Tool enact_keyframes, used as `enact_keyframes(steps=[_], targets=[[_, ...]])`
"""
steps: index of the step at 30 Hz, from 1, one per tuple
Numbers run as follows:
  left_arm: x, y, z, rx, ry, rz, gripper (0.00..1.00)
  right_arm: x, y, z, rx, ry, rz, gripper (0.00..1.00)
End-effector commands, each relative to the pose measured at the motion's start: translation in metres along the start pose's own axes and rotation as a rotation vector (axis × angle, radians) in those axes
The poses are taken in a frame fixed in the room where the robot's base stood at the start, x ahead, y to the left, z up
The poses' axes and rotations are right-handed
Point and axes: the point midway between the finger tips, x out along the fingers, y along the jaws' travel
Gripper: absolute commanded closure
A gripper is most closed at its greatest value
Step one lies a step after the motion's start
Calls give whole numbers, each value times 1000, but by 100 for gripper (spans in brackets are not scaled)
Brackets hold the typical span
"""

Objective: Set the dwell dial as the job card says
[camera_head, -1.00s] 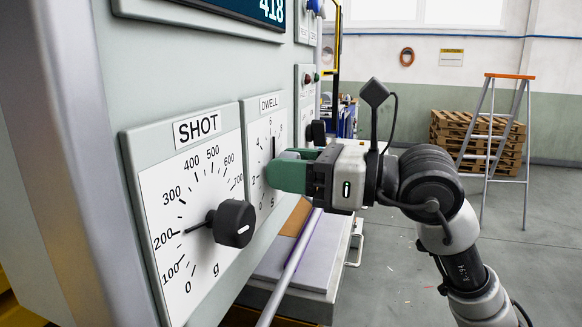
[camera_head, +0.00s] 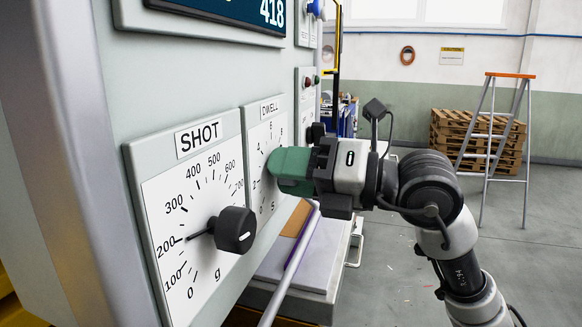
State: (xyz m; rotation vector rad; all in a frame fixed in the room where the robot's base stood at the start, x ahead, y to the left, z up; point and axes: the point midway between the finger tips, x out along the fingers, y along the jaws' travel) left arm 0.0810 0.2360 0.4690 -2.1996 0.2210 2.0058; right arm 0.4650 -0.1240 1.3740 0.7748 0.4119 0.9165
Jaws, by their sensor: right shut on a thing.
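The DWELL dial (camera_head: 261,144) is on the machine's panel, right of the SHOT dial. Its face shows 2, 4, 6 and S, but its knob and pointer are hidden behind the green fingers. My right gripper (camera_head: 287,170) is at the DWELL dial, coming from the right, and is shut on its knob. The SHOT dial (camera_head: 160,205) has a black knob (camera_head: 234,230), and its pointer stands close to 200. No job card can be made out. My left gripper is not in view.
A display (camera_head: 268,12) reading 418 is above the dials. Below is a grey ledge (camera_head: 320,270) with a slanting metal rod (camera_head: 290,265). Behind are a stepladder (camera_head: 490,140) and wooden pallets (camera_head: 455,135).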

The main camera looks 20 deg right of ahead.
Motion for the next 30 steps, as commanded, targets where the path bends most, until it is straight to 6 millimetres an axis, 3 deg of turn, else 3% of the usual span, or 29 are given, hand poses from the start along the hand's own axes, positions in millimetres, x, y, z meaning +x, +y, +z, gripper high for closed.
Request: enact_keyframes(steps=[18,30], targets=[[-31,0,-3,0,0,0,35,0,3,2,541,-1,-1,84],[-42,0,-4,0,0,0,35,0,2,1,706,-1,0,84]])
